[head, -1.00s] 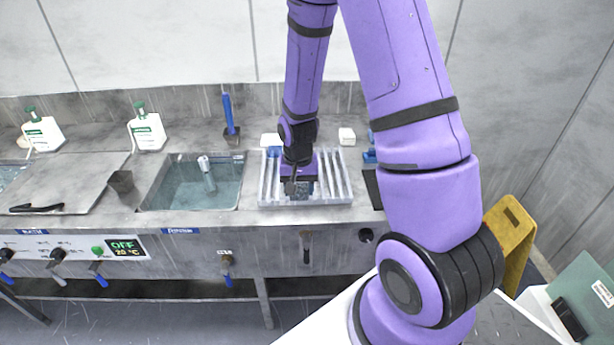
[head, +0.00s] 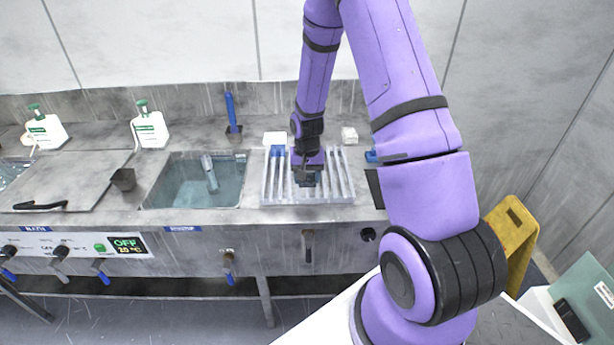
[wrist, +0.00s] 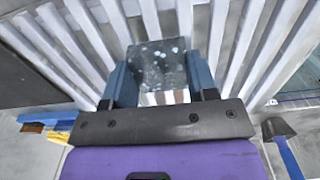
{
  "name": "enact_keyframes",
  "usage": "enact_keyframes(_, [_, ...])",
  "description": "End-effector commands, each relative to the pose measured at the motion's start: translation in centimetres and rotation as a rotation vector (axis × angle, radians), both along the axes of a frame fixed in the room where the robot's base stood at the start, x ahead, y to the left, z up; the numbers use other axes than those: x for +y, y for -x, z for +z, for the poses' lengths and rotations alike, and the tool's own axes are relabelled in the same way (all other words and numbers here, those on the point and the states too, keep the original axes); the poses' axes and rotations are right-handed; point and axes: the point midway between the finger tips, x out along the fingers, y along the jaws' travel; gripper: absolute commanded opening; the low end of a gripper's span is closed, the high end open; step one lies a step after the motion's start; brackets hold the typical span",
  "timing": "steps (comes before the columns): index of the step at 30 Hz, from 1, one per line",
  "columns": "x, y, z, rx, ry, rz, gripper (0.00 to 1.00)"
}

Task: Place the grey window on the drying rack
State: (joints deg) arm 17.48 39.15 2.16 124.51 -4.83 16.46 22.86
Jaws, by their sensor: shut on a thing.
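The drying rack (head: 335,199) is a pale slatted tray on the grey counter; its slats (wrist: 265,40) fill most of the wrist view. My gripper (wrist: 160,78) has blue fingers shut on the grey window (wrist: 158,62), a dark grey square plate with pale specks. In the head view my gripper (head: 306,176) points down over the middle of the rack, and the window shows only as a small dark patch. I cannot tell whether the window touches the slats.
A sink (head: 175,185) of water lies left of the rack, with a blue-handled tool (head: 231,112) behind it. White blocks (head: 349,134) and a blue piece (head: 277,151) are near the rack's back. White bottles (head: 150,128) stand further left.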

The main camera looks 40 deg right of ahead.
Motion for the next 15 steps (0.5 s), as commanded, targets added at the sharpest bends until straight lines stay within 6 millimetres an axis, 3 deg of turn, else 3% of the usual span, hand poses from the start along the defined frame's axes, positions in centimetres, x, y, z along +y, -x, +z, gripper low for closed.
enact_keyframes(9, [0.02, -0.01, -0.27, 0.0, 0.0, 0.0, 0.26])
enact_keyframes(10, [0.02, -0.01, -0.22, -0.001, 0.001, 0.0, 0.59])
enact_keyframes(12, [0.01, -0.02, -0.2, -0.001, 0.001, 0.0, 0.76])
enact_keyframes(15, [0.02, -0.01, -0.2, -0.001, 0.001, 0.0, 0.78])
